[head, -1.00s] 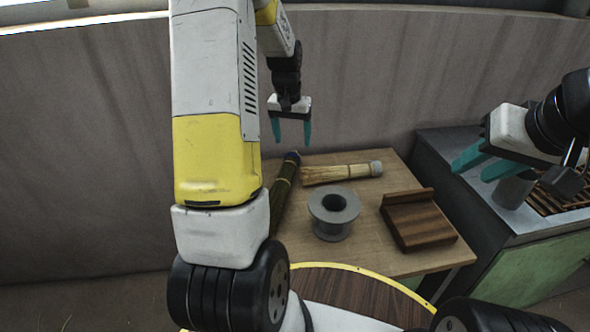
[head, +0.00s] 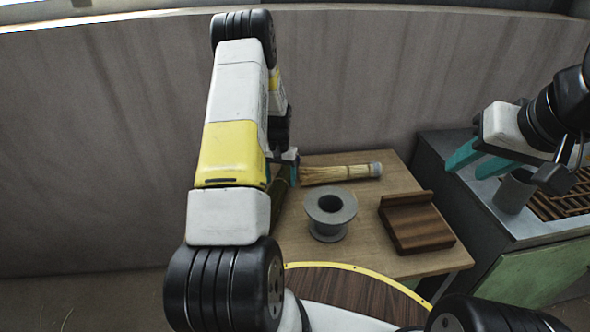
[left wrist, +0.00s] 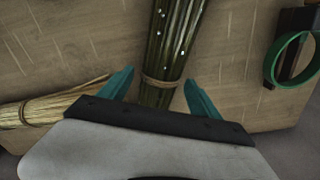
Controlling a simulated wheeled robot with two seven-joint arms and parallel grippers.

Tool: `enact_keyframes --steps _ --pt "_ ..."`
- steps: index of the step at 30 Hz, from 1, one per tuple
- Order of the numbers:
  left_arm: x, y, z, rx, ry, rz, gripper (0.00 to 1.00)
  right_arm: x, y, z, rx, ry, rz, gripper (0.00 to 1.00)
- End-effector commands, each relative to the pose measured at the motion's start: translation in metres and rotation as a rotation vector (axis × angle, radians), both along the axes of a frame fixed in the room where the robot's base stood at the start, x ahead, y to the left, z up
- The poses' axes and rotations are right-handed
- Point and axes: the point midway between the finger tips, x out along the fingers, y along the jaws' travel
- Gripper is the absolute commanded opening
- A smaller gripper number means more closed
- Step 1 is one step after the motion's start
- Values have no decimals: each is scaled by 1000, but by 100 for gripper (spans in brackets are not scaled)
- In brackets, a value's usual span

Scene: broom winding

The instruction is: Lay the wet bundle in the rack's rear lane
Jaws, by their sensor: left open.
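The wet bundle (left wrist: 178,35) is dark green with bright droplets and a tan tie; it lies on the wooden table. In the head view only a dark part of it (head: 279,187) shows beside my left arm, which hides the rest. My left gripper (left wrist: 157,88) is open, with one finger on each side of the bundle near its tie. It also shows low over the table in the head view (head: 284,172). The rack (head: 568,198), brown and slatted, is on the grey counter at right, partly cut off. My right gripper (head: 464,170) is open and empty above the counter's near-left edge.
A dry straw bundle (head: 335,174) lies at the table's back. A grey spool (head: 330,215) and a brown wooden block (head: 416,222) stand on the table. A grey cup (head: 514,191) stands left of the rack. A green ring (left wrist: 291,60) shows in the wrist view.

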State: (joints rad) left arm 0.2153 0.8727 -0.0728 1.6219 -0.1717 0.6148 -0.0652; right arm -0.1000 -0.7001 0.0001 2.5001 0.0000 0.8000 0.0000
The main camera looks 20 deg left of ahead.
Motion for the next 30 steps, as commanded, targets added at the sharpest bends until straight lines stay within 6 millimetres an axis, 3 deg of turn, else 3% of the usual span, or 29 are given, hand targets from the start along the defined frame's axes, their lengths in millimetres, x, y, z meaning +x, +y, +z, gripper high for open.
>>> enact_keyframes --steps 9,21,30 --pt "0 0 -8 0 -2 0 73 0 0 0 0 0 0 36" --pt "0 0 -8 0 -1 0 0 0 0 0 0 0 0 36" --pt "0 0 -4 0 -2 0 0 0 0 0 0 0 0 36"
